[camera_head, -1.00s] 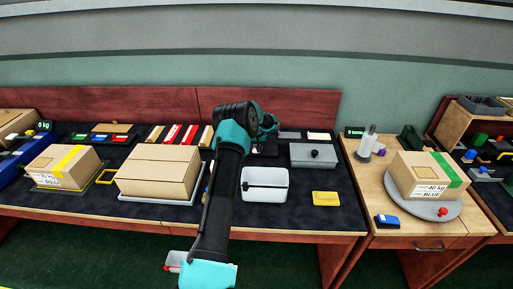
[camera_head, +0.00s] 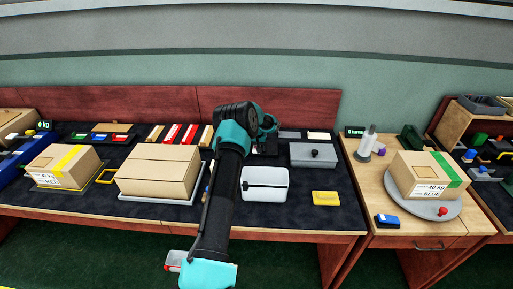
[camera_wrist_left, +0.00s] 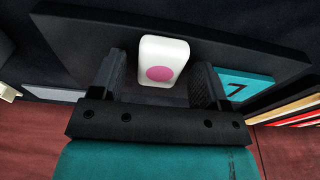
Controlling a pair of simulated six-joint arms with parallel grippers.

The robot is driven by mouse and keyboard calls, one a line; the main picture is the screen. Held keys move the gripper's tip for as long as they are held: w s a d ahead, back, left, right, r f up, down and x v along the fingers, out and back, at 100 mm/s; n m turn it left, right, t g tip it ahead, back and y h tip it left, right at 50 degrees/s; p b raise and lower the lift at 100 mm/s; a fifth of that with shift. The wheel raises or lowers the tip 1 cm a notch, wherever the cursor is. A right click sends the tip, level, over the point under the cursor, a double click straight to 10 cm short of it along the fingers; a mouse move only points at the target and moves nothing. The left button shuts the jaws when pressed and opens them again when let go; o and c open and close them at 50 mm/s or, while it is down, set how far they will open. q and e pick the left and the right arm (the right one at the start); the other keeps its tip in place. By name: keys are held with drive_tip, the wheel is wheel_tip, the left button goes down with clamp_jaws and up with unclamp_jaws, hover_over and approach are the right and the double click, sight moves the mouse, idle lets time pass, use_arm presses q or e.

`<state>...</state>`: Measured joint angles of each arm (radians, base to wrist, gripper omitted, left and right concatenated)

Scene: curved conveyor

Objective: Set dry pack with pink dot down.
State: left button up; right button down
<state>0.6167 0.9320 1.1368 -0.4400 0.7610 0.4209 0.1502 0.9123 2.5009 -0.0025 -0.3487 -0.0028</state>
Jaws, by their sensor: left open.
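The dry pack with the pink dot (camera_wrist_left: 163,60) is a small white rounded block. In the left wrist view it sits between the fingers of my left gripper (camera_wrist_left: 157,78), over a black surface. The fingers are open, with a gap visible at the right side of the pack; contact at its left side is hard to tell. In the head view my left arm reaches over the table, and its gripper (camera_head: 264,140) is mostly hidden behind the wrist. The pack cannot be made out there. My right gripper is not in view.
A teal tile with a dark mark (camera_wrist_left: 243,86) lies right of the gripper in the wrist view. On the table are a white lidded box (camera_head: 265,194), a grey lidded box (camera_head: 313,160), a yellow block (camera_head: 325,198) and a large carton (camera_head: 150,178). Red-and-white packs (camera_head: 172,134) stand left of my arm.

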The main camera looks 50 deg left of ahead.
use_arm(q)
wheel_tip(320, 180, up, 12)
drive_tip(key=s+d, duration=0.1)
drive_tip(key=shift+s, duration=0.15)
idle(0.3)
drive_tip(key=shift+d, duration=0.1)
